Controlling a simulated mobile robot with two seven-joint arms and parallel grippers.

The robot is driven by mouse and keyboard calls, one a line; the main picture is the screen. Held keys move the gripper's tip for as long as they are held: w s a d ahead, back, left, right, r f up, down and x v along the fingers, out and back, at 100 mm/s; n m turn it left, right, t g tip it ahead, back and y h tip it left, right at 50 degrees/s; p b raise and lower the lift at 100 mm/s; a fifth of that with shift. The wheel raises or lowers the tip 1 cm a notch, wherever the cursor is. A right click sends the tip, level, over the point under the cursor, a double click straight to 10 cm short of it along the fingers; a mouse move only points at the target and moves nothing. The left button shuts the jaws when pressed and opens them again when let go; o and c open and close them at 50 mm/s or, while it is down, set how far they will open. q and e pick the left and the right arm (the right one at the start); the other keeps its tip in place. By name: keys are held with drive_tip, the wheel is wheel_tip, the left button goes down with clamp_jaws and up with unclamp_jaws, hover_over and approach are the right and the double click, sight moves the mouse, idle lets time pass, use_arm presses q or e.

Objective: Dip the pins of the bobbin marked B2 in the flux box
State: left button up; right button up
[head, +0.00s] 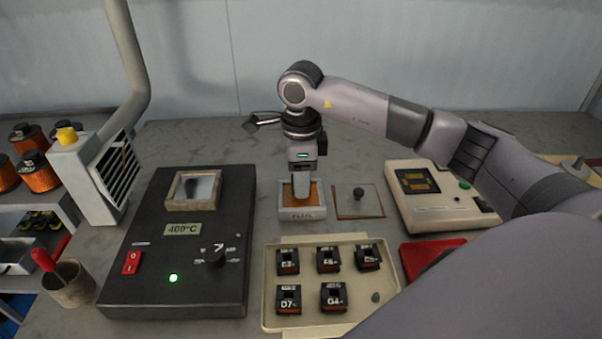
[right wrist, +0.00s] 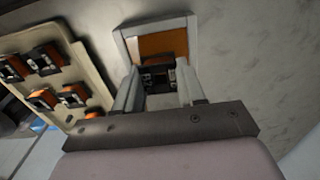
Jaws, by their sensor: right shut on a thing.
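The flux box (head: 303,213) is a pale open box with an orange-brown inside, at the middle of the table. It also shows at the top of the right wrist view (right wrist: 191,35). My right gripper (head: 301,196) points down over it and is shut on a dark bobbin (right wrist: 157,68). My left gripper is not in view.
A cream tray (head: 267,300) holds several bobbins, two marked D7 and G4, with a bare peg (head: 376,297) at its front right. A lid with a knob (head: 359,201) lies right of the flux box. A black solder pot unit (head: 150,260) reads 400°C at left. A cream device (head: 436,200) stands right.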

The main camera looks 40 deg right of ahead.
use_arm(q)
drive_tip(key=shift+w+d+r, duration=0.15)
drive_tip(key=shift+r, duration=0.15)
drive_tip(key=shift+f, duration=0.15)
use_arm(e)
drive_tip(key=shift+f, duration=0.2)
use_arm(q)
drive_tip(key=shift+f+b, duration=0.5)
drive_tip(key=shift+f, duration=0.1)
use_arm(e)
drive_tip(key=shift+f, duration=0.55)
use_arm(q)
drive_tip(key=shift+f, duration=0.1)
use_arm(e)
drive_tip(key=shift+f, duration=0.15)
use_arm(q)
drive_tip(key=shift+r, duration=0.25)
use_arm(e)
drive_tip(key=shift+r, duration=0.2)
